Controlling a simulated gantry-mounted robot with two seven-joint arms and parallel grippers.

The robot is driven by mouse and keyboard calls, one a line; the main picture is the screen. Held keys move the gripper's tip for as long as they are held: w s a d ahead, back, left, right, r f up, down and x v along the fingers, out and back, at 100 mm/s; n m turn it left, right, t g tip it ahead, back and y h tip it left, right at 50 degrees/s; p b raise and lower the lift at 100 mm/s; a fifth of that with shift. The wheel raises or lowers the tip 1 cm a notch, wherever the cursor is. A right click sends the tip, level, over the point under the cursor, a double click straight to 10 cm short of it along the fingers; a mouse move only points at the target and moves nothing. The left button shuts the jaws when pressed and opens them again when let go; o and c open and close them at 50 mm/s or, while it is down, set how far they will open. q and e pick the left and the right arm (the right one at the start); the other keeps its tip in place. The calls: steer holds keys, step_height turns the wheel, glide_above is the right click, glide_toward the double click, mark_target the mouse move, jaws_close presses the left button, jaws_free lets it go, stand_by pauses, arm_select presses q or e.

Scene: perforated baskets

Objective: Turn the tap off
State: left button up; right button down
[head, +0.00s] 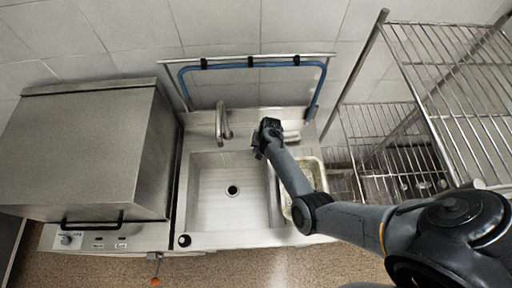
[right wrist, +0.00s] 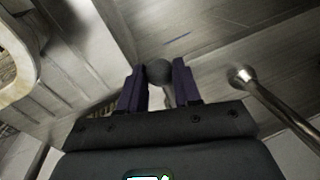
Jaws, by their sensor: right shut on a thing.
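The metal tap (head: 222,122) stands at the back edge of the sink, its spout over the basin. Its shiny metal tube (right wrist: 275,105) also shows at the right of the right wrist view. My right gripper (head: 266,136) is at the back ledge, just right of the tap. The head view hides this knob behind the gripper. Whether water runs is not clear. My left gripper is out of view.
The sink basin (head: 212,205) is empty with a dark drain. A perforated basket (head: 316,166) sits right of it, under my right arm. A steel box-shaped machine (head: 80,150) stands at the left. Wire racks (head: 465,85) stand at the right. A blue hose (head: 230,65) hangs behind.

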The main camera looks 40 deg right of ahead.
steer(key=shift+w, duration=0.1)
steer(key=shift+a, duration=0.1)
stand_by(0.3)
steer(key=c, duration=0.8)
jaws_free()
steer(key=shift+r, duration=0.45)
steer(key=r, duration=0.3)
steer(key=s+d+r, duration=0.1)
steer(key=r, duration=0.2)
steer(key=r+p, duration=0.1)
steer(key=r, duration=0.2)
steer(key=shift+s+d+r, duration=0.15)
steer(key=shift+s+r, duration=0.15)
steer(key=shift+r, duration=0.05)
